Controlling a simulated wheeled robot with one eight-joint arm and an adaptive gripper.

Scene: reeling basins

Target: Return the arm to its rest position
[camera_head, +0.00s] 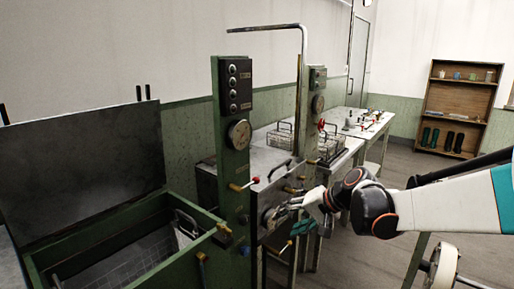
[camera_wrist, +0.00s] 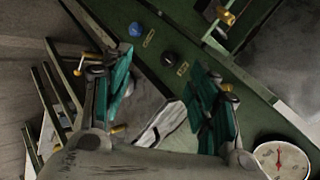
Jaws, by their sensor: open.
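My arm (camera_head: 440,206), white with black and orange joints and a teal band, reaches in from the right in the head view. My gripper (camera_head: 302,226) is at its far end, beside the front of the middle basin unit, with a green gauge post to its left. In the wrist view, my gripper (camera_wrist: 165,95) has its two teal finger pads wide apart. No object shows held between them. A green panel with a blue knob (camera_wrist: 136,29) and a black knob (camera_wrist: 168,60) lies beyond the fingers. Whether the fingers touch anything is unclear.
A green basin (camera_head: 135,262) with a raised lid stands at the left. White tables (camera_head: 372,128) run behind. A wooden shelf (camera_head: 458,100) stands at the back right. Floor around the shelf is clear.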

